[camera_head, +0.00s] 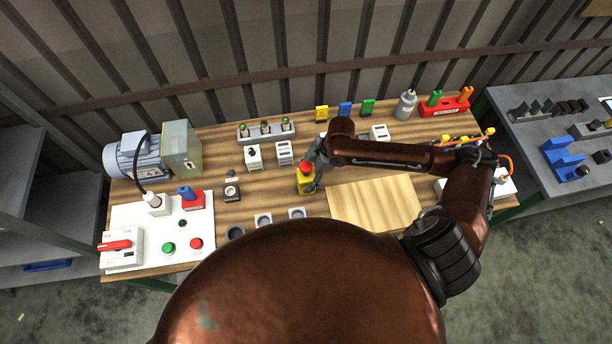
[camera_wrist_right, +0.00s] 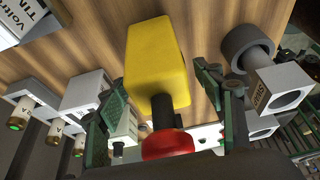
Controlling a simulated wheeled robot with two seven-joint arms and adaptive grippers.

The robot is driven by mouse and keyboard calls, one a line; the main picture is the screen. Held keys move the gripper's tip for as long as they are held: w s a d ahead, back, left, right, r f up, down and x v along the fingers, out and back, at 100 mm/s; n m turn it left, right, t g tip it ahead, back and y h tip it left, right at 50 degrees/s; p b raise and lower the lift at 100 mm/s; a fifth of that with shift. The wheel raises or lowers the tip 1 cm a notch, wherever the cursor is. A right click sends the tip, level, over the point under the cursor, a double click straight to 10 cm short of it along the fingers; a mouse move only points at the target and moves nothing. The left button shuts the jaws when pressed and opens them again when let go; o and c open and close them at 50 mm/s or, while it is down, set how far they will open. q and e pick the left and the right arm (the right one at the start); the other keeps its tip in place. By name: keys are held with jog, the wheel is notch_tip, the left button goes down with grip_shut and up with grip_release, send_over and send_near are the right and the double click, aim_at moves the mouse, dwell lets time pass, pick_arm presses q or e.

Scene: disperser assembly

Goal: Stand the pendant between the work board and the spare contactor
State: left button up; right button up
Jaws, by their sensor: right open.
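The pendant (camera_head: 304,184) is a yellow box with a red button on top, near the middle of the wooden table. It looks upright; I cannot tell whether its base touches the table. My right gripper (camera_head: 314,172) is at its right side in the head view. In the right wrist view the pendant (camera_wrist_right: 157,60) lies between the open fingers of the right gripper (camera_wrist_right: 165,88), with gaps visible. A plain light board (camera_head: 375,204), perhaps the work board, lies right of it. White box-shaped devices (camera_head: 284,153) stand behind it; I cannot tell which is the spare contactor. My left gripper is out of view.
A white panel (camera_head: 135,220) with switches and buttons is at the left, below a motor (camera_head: 133,155). A lamp strip (camera_head: 266,131) and colored blocks (camera_head: 367,107) line the back. A red holder (camera_head: 445,106) stands back right. My arm crosses above the right side.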

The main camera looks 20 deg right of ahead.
jog(key=v, duration=1.2)
jog(key=shift+b, duration=0.35)
